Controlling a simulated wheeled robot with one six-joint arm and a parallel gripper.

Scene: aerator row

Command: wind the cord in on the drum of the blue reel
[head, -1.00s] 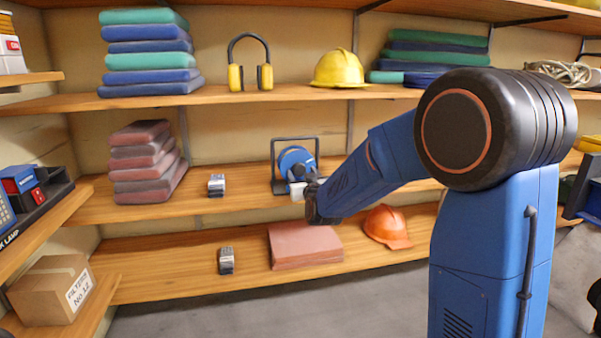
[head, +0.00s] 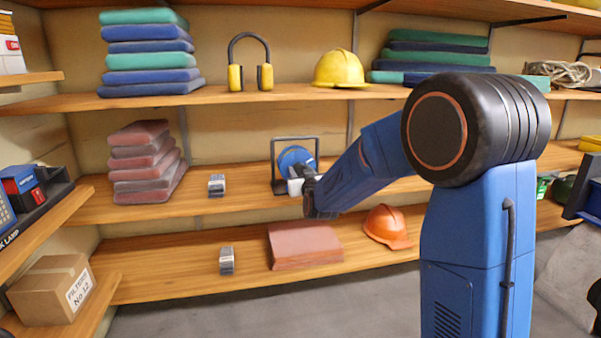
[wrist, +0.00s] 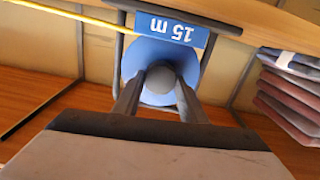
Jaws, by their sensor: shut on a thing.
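The blue reel (head: 288,156) stands in its dark frame on the middle shelf in the head view. In the wrist view its blue disc (wrist: 131,62) fills the upper middle, with an upside-down "15 m" label (wrist: 166,27) on the frame. A yellow cord (wrist: 62,15) runs straight from the reel to the left edge. My gripper (wrist: 160,90) is shut on a round grey knob (wrist: 161,76) in front of the disc. In the head view my gripper (head: 296,187) hides the reel's lower part. The drum's winding is not clearly visible.
A stack of reddish folded pads (head: 149,163) and a small grey item (head: 217,185) stand left of the reel. Below are a flat pink stack (head: 303,246) and an orange helmet (head: 387,227). The shelf just left of the reel is clear.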

